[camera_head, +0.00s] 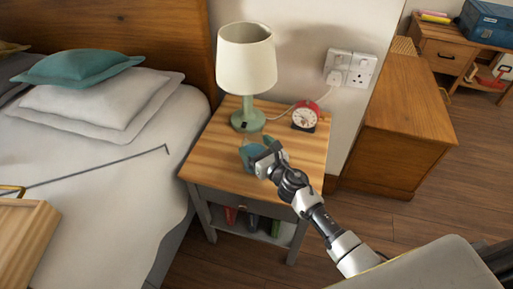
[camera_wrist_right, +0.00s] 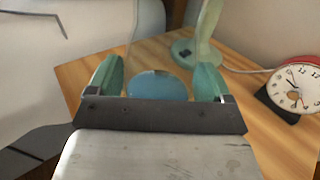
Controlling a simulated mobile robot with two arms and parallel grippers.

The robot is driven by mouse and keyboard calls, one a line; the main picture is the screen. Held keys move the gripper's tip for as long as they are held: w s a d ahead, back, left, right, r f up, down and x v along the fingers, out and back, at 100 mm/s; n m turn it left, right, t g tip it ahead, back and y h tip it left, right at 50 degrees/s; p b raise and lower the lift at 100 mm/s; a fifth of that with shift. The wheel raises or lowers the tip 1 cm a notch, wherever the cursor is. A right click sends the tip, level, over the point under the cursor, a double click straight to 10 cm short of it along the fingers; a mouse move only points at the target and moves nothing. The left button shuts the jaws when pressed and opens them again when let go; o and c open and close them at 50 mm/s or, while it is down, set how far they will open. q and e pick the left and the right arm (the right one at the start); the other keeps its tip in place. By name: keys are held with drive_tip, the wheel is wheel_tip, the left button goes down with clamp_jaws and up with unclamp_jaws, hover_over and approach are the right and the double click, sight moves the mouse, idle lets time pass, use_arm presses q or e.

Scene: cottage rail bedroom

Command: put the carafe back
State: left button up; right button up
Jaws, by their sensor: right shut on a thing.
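The carafe (camera_head: 250,154) looks blue-teal and see-through, above the top of the bedside table (camera_head: 210,150). My arm partly hides it, and I cannot tell whether its base touches the wood. My right gripper (camera_head: 266,160) is shut on it. In the right wrist view the carafe's blue part (camera_wrist_right: 157,86) shows between the two teal fingers of my right gripper (camera_wrist_right: 157,80), with a faint clear outline around it. My left gripper is not in view.
A lamp (camera_head: 247,65) with a green base stands at the table's back, with a red alarm clock (camera_head: 305,116) to its right. A cable runs behind them to the wall socket (camera_head: 350,69). The bed (camera_head: 110,180) is left; a wooden cabinet (camera_head: 405,120) is right.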

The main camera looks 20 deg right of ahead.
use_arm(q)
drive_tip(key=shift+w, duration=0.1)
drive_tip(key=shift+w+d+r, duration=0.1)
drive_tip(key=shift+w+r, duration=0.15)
use_arm(e)
drive_tip(key=o, duration=1.3)
drive_tip(key=shift+f, duration=0.1)
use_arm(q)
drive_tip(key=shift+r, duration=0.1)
use_arm(e)
drive_tip(key=shift+s+d, duration=0.1)
drive_tip(key=shift+s, duration=0.2)
drive_tip(key=v, duration=0.7)
drive_tip(key=shift+s+d, duration=0.1)
drive_tip(key=shift+s, duration=0.1)
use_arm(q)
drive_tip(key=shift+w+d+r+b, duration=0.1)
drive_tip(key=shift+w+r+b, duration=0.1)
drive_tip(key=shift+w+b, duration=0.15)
use_arm(e)
drive_tip(key=shift+v, duration=2)
